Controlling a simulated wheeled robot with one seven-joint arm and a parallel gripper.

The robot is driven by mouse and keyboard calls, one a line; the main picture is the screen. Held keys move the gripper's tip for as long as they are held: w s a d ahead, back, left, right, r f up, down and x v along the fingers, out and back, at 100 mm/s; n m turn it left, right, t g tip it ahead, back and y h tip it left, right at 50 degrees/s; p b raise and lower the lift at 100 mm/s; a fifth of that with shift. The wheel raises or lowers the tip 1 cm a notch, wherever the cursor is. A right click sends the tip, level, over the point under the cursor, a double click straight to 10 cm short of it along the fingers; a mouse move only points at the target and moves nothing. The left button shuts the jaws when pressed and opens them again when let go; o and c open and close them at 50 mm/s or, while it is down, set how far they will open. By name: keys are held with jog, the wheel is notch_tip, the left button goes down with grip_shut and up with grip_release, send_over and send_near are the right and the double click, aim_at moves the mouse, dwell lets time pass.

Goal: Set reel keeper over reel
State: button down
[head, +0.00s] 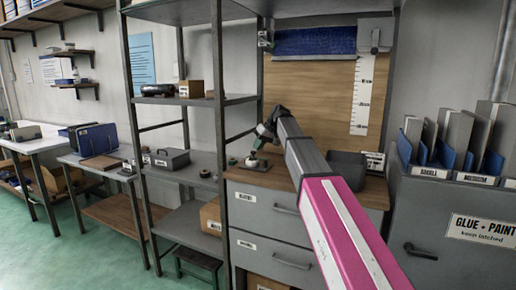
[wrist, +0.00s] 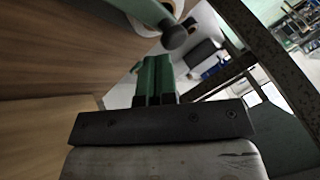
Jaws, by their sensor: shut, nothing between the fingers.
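The reel (wrist: 143,27), pale with a brownish part, shows partly at the top of the wrist view. A grey-green bar with a dark round knob, which looks like the reel keeper (wrist: 152,10), crosses in front of it. I cannot tell whether the bar is seated over the reel. In the head view the reel (head: 252,162) is small and pale on the wooden counter. My gripper (wrist: 158,62) has green fingers that are together and empty, just below the knob and apart from it. In the head view my gripper (head: 262,131) is above the reel, partly hidden by my arm.
The wooden counter (head: 290,179) tops grey drawers. A dark bin (head: 346,170) stands on it to the right, behind my arm. A metal shelf post (head: 219,130) stands close on the left. A grey cabinet (head: 445,225) with upright files is at the far right.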

jog(key=v, duration=1)
